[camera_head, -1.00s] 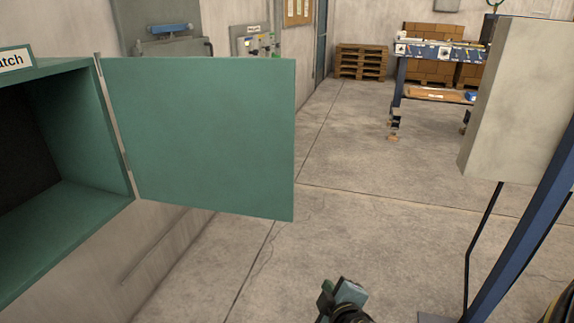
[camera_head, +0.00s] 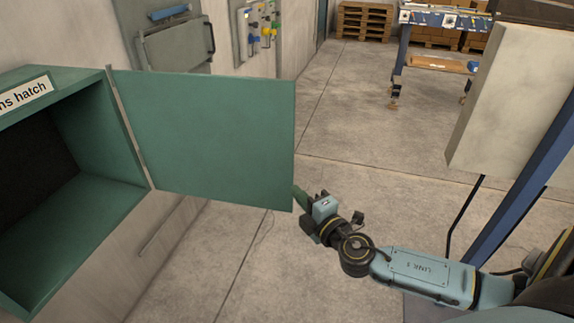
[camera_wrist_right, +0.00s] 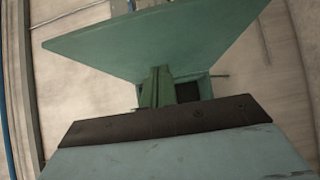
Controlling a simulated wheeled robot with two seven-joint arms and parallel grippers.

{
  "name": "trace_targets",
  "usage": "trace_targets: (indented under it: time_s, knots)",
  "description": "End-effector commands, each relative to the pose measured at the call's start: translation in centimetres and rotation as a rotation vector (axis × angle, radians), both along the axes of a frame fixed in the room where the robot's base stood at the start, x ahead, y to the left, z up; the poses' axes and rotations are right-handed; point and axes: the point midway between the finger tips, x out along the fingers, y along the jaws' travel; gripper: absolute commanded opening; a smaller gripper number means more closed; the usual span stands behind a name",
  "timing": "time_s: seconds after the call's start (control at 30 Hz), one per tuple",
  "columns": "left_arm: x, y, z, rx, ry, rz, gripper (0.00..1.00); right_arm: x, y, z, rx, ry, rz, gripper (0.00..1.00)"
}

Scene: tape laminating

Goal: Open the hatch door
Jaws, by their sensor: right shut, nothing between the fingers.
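The green hatch door (camera_head: 205,140) stands swung open on its hinge side, out from the hatch box (camera_head: 130,150). The box's dark inside shows at left. My right gripper (camera_head: 300,194) is at the door's lower free corner, shut and empty; part of its fingers is behind or against the door edge, and I cannot tell if they touch. In the right wrist view the shut green fingers (camera_wrist_right: 157,86) point toward the door panel (camera_wrist_right: 150,38), with the dark hatch opening (camera_wrist_right: 188,92) beyond. My left gripper is not in view.
A grey panel box (camera_head: 510,100) on a blue post (camera_head: 520,185) stands at right, near my right arm. A wall panel with colored knobs (camera_head: 258,30) and a workbench (camera_head: 440,20) are farther back. The concrete floor between is clear.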

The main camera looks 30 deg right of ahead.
Motion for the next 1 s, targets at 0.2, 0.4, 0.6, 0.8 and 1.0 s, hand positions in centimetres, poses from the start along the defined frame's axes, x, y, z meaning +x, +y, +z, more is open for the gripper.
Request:
trace_targets:
  time_s: [0.2,0.4,0.6,0.8,1.0]
  knots:
    - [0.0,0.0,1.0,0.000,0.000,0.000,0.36,4.0,0.0,0.3,0.001,-0.003,-0.002,0.00]
    - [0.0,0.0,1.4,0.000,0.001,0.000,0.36,7.3,0.0,0.2,0.002,-0.002,-0.002,0.00]
    - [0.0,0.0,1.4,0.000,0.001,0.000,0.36,9.3,-2.1,0.1,-0.002,0.000,-0.002,0.00]
    - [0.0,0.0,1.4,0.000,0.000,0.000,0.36,9.9,-2.8,0.0,0.001,0.001,-0.002,0.00]
    - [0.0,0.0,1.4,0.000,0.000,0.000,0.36,10.0,-2.9,0.0,0.001,0.001,-0.001,0.00]
